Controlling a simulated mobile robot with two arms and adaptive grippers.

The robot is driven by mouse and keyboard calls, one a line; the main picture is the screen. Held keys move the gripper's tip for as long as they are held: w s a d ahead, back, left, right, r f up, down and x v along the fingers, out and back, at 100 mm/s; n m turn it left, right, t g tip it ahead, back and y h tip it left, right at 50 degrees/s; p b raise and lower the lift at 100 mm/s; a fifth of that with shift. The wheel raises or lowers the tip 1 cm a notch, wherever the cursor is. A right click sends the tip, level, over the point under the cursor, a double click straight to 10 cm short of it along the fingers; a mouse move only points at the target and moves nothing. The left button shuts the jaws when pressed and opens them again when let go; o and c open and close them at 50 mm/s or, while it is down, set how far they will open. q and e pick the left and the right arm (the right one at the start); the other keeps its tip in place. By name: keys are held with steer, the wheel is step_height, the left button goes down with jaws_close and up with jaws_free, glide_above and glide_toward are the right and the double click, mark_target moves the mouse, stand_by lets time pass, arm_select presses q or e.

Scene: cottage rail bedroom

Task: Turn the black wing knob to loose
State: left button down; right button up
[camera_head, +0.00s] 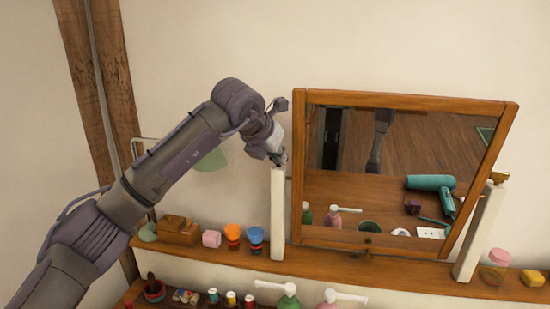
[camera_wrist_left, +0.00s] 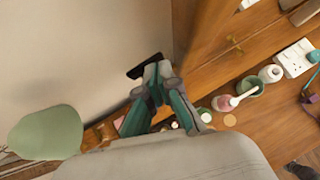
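My left gripper (camera_head: 279,158) is at the top of the white left post beside the mirror. In the left wrist view its two grey and teal fingers (camera_wrist_left: 160,80) lean together, with their tips close to each other. A dark bar, which looks like the black wing knob (camera_wrist_left: 146,66), shows right at the fingertips and sticks out to their left. I cannot tell whether the fingers grip it or only touch it. In the head view the knob is hidden behind the gripper. My right gripper is not in view.
The shelf (camera_head: 340,262) holds a wooden box (camera_head: 178,230) and small pots. A green lamp shade (camera_wrist_left: 48,132) is near the gripper.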

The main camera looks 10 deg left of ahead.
arm_select(q)
steer(key=shift+w+d+r, duration=0.1)
steer(key=shift+d+r, duration=0.05)
steer(key=shift+r, duration=0.25)
